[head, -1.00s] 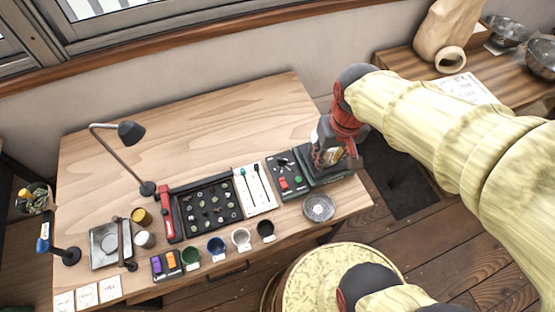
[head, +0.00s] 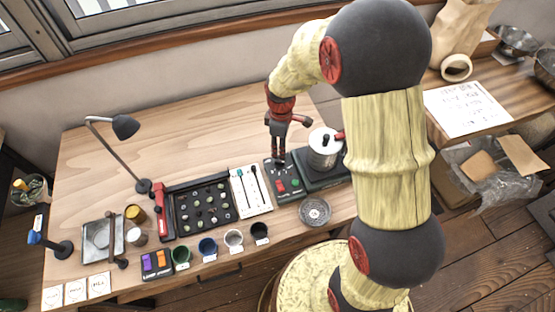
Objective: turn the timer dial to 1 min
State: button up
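The timer dial is not clearly visible; my gripper covers the top of the small dark control panel (head: 285,194), where a dark knob showed earlier. The panel also carries a red button (head: 281,187) and a green button (head: 295,182). My gripper (head: 278,160) points down, with its fingertips at the upper part of this panel. The fingers look close together. I cannot tell whether they touch or grip the dial, and its setting is unreadable.
A metal drum machine (head: 323,150) stands just right of the panel. A white board with sliders (head: 251,191) and a dark sample tray (head: 203,206) lie to the left. A round metal dish (head: 315,212) is in front. The back of the table (head: 190,130) is clear.

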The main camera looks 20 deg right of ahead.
aim_at(280, 162)
jog(key=shift+f+b, duration=1.2)
jog(key=shift+f, duration=2.7)
jog(key=shift+c, duration=1.2)
grip_shut()
